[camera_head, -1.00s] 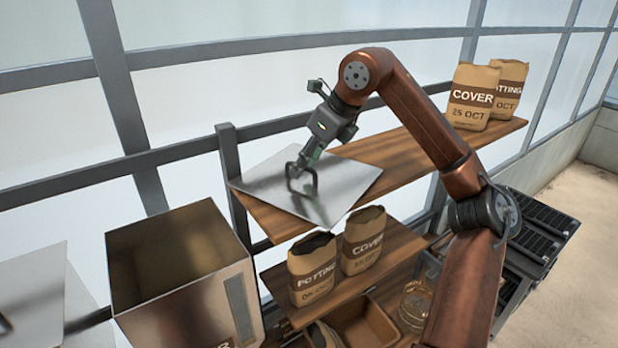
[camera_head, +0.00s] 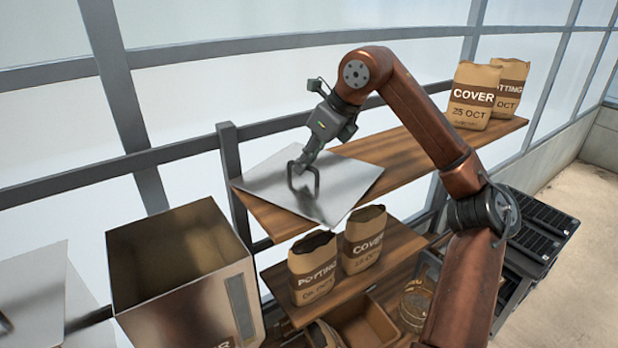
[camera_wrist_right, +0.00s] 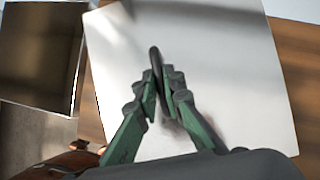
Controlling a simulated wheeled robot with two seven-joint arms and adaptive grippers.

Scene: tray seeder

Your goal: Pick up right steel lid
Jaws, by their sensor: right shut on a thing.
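The right steel lid (camera_head: 335,202) is a flat square plate with a dark loop handle (camera_head: 304,184). It lies at or just above the left end of the upper wooden shelf, and I cannot tell whether it touches the wood. My right gripper (camera_head: 303,166) reaches down onto the handle and is shut on it. In the right wrist view the green fingers (camera_wrist_right: 163,95) close on both sides of the handle (camera_wrist_right: 156,62), with the lid (camera_wrist_right: 230,60) spread beneath. My left gripper is not in view.
An open steel bin (camera_head: 185,265) stands left of the shelf (camera_head: 400,158). Another steel lid (camera_head: 35,285) lies at far left. Paper bags (camera_head: 475,100) stand at the shelf's right end. A potting bag (camera_head: 313,270) and a cover bag (camera_head: 363,240) stand on the lower shelf.

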